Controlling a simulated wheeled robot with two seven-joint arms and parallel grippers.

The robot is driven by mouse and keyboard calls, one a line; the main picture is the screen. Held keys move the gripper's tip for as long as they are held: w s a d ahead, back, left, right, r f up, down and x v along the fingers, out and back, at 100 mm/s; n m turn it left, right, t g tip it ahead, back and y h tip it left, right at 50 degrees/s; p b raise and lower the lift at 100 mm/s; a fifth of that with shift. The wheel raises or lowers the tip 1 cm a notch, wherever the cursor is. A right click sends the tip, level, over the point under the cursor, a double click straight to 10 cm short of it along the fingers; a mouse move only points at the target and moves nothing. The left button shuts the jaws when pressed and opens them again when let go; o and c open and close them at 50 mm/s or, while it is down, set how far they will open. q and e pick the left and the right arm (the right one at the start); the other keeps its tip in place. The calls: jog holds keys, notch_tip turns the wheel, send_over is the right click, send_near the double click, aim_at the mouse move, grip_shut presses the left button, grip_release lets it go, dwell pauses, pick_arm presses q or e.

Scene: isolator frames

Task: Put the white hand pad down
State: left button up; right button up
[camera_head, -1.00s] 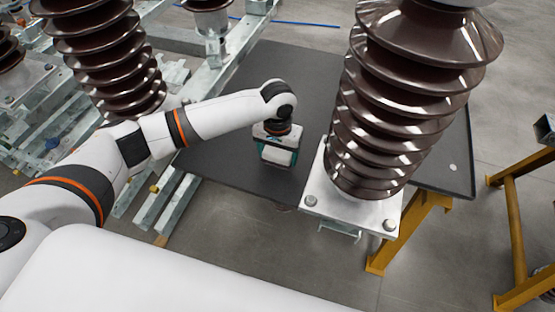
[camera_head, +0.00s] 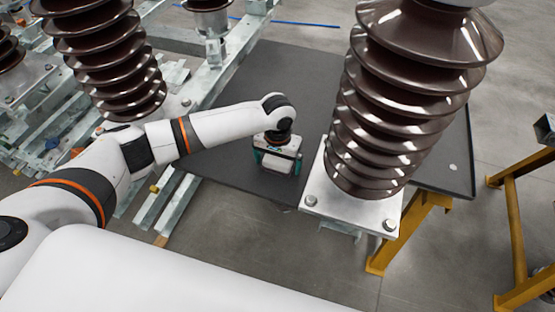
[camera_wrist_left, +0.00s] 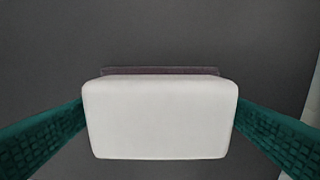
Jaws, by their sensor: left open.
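The white hand pad (camera_head: 277,162) is a rounded white block with a dark purple strip along one edge in the left wrist view (camera_wrist_left: 160,120). It is at the dark table top, close left of the large insulator's base plate. My left gripper (camera_head: 277,168) is over the pad and pointing down. Its teal fingers are open, one on each side of the pad; they also show in the left wrist view (camera_wrist_left: 160,125). The pad's underside is hidden, so its contact with the table cannot be seen. My right gripper is not in view.
The dark table top (camera_head: 300,75) is clear behind the gripper. A tall brown ribbed insulator (camera_head: 400,105) stands on a metal base plate (camera_head: 350,208) just right of it. Another insulator (camera_head: 105,55) and metal rails (camera_head: 205,90) are at left. A yellow frame (camera_head: 515,230) stands at far right.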

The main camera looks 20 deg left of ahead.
aim_at(277, 160)
pick_arm(q)
notch_tip(277, 160, up, 12)
jog(key=shift+r, duration=0.15)
dwell(0.3)
jog(key=shift+s, duration=0.1)
dwell(0.4)
